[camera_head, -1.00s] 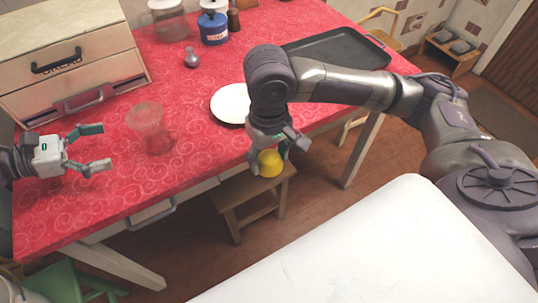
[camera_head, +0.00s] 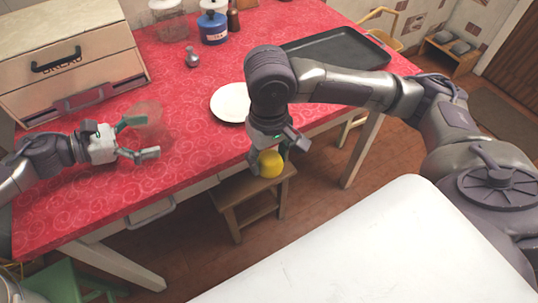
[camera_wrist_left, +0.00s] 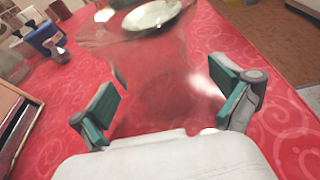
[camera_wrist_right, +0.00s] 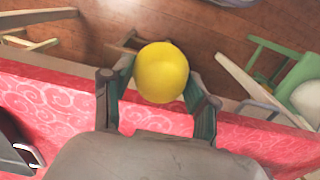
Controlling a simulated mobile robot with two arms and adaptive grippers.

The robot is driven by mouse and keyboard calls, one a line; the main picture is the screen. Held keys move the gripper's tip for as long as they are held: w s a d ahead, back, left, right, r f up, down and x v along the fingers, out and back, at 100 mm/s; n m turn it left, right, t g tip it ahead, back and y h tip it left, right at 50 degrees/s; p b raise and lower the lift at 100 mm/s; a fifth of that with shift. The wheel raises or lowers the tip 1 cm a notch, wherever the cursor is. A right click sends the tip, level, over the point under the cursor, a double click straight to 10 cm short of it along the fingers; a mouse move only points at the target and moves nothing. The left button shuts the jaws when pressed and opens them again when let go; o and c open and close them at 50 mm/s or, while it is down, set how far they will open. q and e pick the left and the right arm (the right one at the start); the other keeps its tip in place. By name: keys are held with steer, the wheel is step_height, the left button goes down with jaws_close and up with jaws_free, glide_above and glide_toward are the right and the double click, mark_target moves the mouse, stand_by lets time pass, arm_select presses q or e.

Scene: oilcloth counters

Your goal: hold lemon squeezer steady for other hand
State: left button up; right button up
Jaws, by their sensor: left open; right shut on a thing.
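The lemon squeezer, a see-through reddish glass vessel (camera_head: 152,122), stands upright on the red oilcloth at the left. In the left wrist view the squeezer (camera_wrist_left: 155,65) flares to a wide rim, and its clear wall shows the cloth behind. My left gripper (camera_head: 141,138) is open, with its fingers reaching either side of the squeezer's near side. In the left wrist view its green-padded fingers (camera_wrist_left: 166,88) stand apart from the glass. My right gripper (camera_head: 274,148) is shut on a yellow lemon (camera_head: 271,165), held beyond the counter's front edge; the lemon also shows in the right wrist view (camera_wrist_right: 161,72).
A white plate (camera_head: 229,102) lies right of the squeezer, and a dark tray (camera_head: 340,50) lies behind. A bread box (camera_head: 70,60), a small metal shaker (camera_head: 192,58) and a blue canister (camera_head: 213,30) stand farther back. A wooden stool (camera_head: 235,205) is below.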

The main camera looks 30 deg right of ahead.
arm_select(q)
steer(key=c, duration=0.9)
steer(key=shift+o, duration=0.2)
arm_select(e)
steer(key=shift+m, duration=0.3)
steer(key=w+a+r, duration=0.2)
steer(key=w, duration=0.2)
steer(key=w+a+r, duration=0.2)
steer(key=w+a, duration=0.1)
steer(key=w, duration=0.1)
steer(key=w+a+r, duration=0.3)
steer(key=w, duration=0.1)
steer(key=shift+r, duration=0.1)
step_height(320, 180, up, 11)
glide_above(138, 103)
steer(key=shift+f, duration=1.15)
